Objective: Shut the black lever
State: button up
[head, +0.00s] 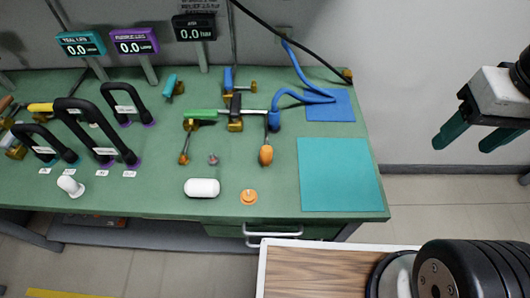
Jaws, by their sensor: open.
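The black lever (235,104) is a small dark handle on a brass valve (235,125), on the pipework at the middle of the green bench. It appears to point away toward the back of the bench, crossing the pipe line. Its exact angle is hard to tell at this size. A green lever (201,114) lies just left of it, and a blue lever (228,78) is behind it. My gripper (463,147) has two teal fingers spread apart. It is empty, in the air right of the bench, far from the black lever.
Black arched tubes (95,125) rise at the bench's left. A blue hose (288,95) curves right of the valves. Orange knobs and a white capsule (202,188) lie in front. Display panels (194,28) stand behind. A teal mat (339,174) leaves clear space at right.

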aim_at(234, 114)
jog(key=k, duration=1)
jog(key=u, duration=0.75)
jog(key=i, duration=1)
jog(key=z, duration=0.05)
